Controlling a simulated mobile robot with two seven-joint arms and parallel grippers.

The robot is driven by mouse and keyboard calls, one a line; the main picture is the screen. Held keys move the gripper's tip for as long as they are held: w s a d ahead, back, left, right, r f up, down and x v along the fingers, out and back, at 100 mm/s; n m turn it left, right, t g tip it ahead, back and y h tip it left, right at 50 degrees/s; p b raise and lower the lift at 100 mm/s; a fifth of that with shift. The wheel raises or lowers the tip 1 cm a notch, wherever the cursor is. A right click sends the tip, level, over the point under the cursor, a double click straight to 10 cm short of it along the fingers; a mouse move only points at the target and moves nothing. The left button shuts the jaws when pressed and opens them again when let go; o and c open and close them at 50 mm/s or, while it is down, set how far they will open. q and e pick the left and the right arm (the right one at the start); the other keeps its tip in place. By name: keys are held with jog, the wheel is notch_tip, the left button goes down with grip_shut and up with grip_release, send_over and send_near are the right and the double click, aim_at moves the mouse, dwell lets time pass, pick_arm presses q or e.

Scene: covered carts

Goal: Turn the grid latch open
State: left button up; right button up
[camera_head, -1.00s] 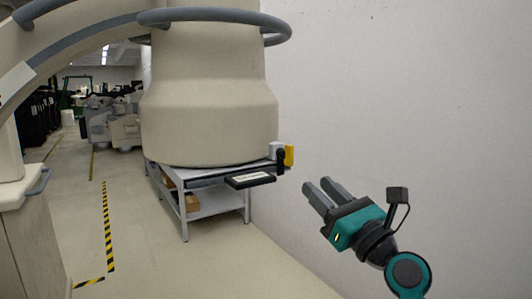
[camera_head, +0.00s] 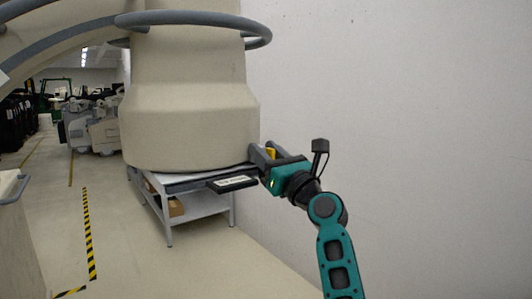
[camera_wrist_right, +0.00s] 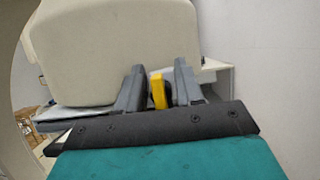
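The latch, a yellow piece (camera_head: 271,153) with a dark part beside it, is at the right edge of the covered cart. In the head view my right gripper (camera_head: 262,153) is at it and hides most of it. In the right wrist view the yellow piece (camera_wrist_right: 158,91) stands upright between the two grey fingers of my right gripper (camera_wrist_right: 159,78). The fingers are apart, with a gap visible on each side of the latch. Whether either finger touches it cannot be told. My left gripper is not in view.
A large beige cover (camera_head: 190,115) sits on the grey cart (camera_head: 205,205), whose lower shelf holds a cardboard box (camera_head: 176,207). A dark labelled panel (camera_head: 232,183) juts from the cart's front. A plain wall (camera_head: 400,100) stands close on the right. The front floor is clear.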

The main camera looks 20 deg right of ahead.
jog(key=shift+c, duration=1.2)
grip_shut()
